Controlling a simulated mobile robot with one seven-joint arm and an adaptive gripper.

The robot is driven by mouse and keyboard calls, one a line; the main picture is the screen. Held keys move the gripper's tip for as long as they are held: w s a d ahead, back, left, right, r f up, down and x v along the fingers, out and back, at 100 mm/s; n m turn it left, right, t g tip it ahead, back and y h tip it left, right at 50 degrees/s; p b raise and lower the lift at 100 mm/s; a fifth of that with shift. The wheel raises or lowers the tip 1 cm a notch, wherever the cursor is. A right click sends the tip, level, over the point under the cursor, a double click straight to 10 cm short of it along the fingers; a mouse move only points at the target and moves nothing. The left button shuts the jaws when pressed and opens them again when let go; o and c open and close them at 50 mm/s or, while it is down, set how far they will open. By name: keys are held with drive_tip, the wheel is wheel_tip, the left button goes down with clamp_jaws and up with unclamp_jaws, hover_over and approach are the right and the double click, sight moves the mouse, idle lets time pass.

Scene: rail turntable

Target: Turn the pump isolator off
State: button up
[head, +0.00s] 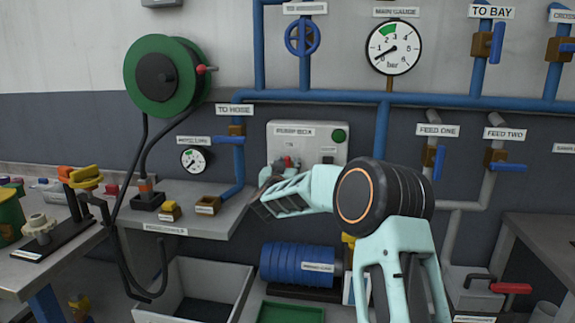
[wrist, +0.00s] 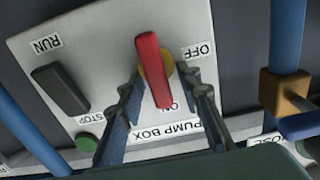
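The pump box (head: 308,132) is a pale grey panel on the wall. It fills much of the wrist view (wrist: 105,40). The isolator is a red bar handle (wrist: 154,72) on a yellow disc (wrist: 168,62). One end of the handle lies by the ON label (wrist: 168,107); the OFF label (wrist: 199,50) is off to its side. My gripper (wrist: 167,110) is open, with one finger on each side of the handle and visible gaps between. In the head view my gripper (head: 266,190) partly covers the lower part of the box.
A dark RUN/STOP switch (wrist: 60,88) and a green button (wrist: 87,142) share the panel. A blue pipe (head: 240,165) with a brass valve (wrist: 288,92) runs beside the box. A grey shelf (head: 205,222) lies below, and the main gauge (head: 394,47) hangs above right.

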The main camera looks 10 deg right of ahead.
drive_tip(key=c, duration=0.9)
drive_tip(key=shift+o, duration=0.2)
drive_tip(key=shift+m+b, duration=0.4)
drive_tip(key=shift+m, duration=0.1)
drive_tip(key=m+b, duration=0.1)
drive_tip(key=m, duration=0.1)
drive_tip(key=m+b, duration=0.2)
drive_tip(key=d+m+b, duration=0.1)
drive_tip(key=shift+s+f+m+b, duration=0.15)
drive_tip(key=shift+f+m+b, duration=0.15)
drive_tip(key=shift+f+m, duration=0.1)
drive_tip(key=m+b, duration=0.3)
drive_tip(key=m, duration=0.1)
drive_tip(key=m+b, duration=0.2)
drive_tip(key=m, duration=0.1)
drive_tip(key=shift+s+d+f+b, duration=0.1)
drive_tip(key=shift+d+f+b, duration=0.15)
drive_tip(key=shift+f+b, duration=0.15)
drive_tip(key=shift+f+m+b, duration=0.15)
drive_tip(key=shift+m+b, duration=1.2)
drive_tip(key=shift+m, duration=0.65)
clamp_jaws()
